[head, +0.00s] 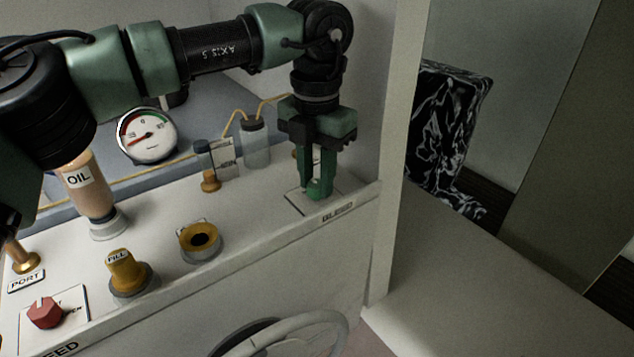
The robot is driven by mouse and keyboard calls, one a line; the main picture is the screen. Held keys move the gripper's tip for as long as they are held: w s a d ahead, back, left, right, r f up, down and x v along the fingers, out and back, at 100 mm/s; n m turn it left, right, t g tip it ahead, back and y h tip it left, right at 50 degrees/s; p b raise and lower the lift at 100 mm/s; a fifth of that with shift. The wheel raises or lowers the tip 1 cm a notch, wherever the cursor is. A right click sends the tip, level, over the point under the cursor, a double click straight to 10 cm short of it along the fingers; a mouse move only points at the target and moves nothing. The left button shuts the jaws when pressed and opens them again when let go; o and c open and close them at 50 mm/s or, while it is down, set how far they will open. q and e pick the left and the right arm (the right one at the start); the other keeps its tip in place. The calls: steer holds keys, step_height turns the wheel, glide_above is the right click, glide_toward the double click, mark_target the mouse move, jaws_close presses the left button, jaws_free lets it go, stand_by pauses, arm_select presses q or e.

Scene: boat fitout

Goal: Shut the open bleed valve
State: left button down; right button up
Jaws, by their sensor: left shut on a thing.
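A red bleed valve knob (45,312) sits on a white plate marked with a partly hidden "OPEN", at the lower left near a "BLEED" label. A second plate (296,203) lies at the right end of the white counter, above another "BLEED" label (338,213). My left gripper (318,190) points straight down over this right plate, its green fingers shut on the bleed valve there. The fingers hide that valve's knob, so I cannot tell its angle. My right gripper is not in view.
An oil bottle (88,190), a yellow fill cap (126,272) and an open filler neck (201,241) stand on the counter (260,225). A gauge (147,136) and a clear bottle (256,147) are behind. A white post (398,150) rises close to the gripper's right.

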mark_target(316, 184)
arm_select(q)
steer(key=shift+s+f+n, duration=0.1)
steer(key=shift+f+n, duration=0.05)
steer(key=shift+n, duration=0.25)
steer(key=c, duration=1.1)
jaws_free()
steer(key=shift+c, duration=0.2)
steer(key=shift+r, duration=0.2)
step_height(316, 184, up, 8)
steer(key=shift+f+b, duration=0.25)
steer(key=shift+b, duration=0.3)
steer(key=shift+f, duration=0.1)
